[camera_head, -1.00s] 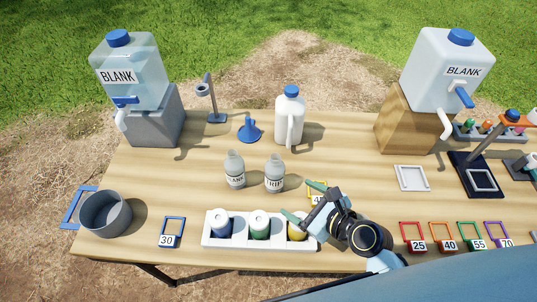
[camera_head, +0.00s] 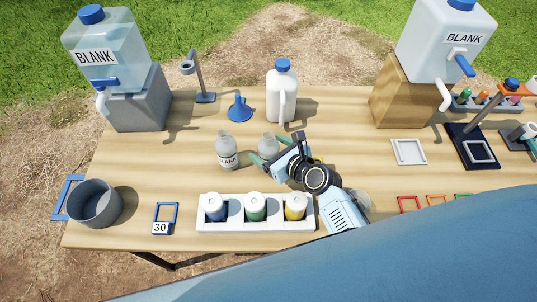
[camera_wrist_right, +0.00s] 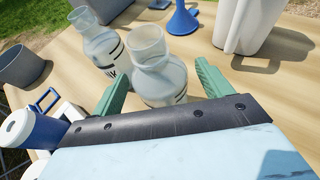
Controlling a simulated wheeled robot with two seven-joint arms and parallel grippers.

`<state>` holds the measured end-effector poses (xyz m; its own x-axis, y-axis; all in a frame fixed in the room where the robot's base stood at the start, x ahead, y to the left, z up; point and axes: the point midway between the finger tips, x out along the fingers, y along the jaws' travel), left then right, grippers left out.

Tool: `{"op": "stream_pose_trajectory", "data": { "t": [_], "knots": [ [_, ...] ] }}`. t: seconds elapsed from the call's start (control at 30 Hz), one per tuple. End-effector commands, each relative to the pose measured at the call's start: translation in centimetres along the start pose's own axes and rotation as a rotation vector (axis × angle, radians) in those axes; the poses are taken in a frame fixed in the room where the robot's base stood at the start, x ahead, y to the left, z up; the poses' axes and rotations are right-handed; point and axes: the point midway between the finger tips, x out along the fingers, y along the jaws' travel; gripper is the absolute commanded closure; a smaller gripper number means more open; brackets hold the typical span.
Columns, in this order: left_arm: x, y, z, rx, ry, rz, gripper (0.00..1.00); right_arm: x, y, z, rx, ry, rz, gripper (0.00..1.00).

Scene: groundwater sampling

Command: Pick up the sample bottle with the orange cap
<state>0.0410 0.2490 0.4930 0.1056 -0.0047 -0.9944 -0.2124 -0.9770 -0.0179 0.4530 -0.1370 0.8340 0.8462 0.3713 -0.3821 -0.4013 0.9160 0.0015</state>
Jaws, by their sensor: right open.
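A small orange-capped item (camera_head: 482,97) stands in a grey rack (camera_head: 460,108) at the far right of the table, between green and pink ones. My right gripper (camera_head: 262,162) is far left of it, at a clear uncapped bottle (camera_head: 267,143). In the right wrist view my open green fingers (camera_wrist_right: 162,88) stand either side of this bottle (camera_wrist_right: 160,75); contact cannot be told. Its label is mostly hidden. A second clear bottle marked BLANK (camera_head: 227,155) stands just left, and also shows in the wrist view (camera_wrist_right: 98,42). My left gripper is not in view.
A white tray (camera_head: 205,226) with blue, green and yellow containers lies in front. A white jug (camera_head: 281,95) and blue funnel (camera_head: 239,108) stand behind. Two BLANK tanks (camera_head: 103,60) (camera_head: 445,40) sit on blocks. A grey pot (camera_head: 95,207) is at the left.

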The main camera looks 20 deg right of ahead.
Motion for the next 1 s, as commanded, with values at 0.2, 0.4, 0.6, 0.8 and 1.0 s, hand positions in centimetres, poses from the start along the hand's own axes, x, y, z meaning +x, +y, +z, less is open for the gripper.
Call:
{"op": "stream_pose_trajectory", "data": {
  "t": [0.2,0.4,0.6,0.8,1.0],
  "knots": [
    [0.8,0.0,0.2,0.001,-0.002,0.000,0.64,2.6,0.0,-0.1,-0.002,0.000,0.000,0.22],
    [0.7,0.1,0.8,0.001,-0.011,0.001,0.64,2.7,0.0,-0.1,-0.001,0.000,-0.001,0.22],
    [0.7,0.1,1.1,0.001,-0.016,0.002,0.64,2.6,0.0,-0.1,-0.001,0.000,-0.001,0.43],
    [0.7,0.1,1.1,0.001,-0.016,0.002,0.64,2.6,0.0,-0.1,-0.001,0.000,-0.001,0.69],
    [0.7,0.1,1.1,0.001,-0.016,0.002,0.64,2.6,0.0,0.0,-0.001,0.000,-0.001,0.70]
  ]
}}
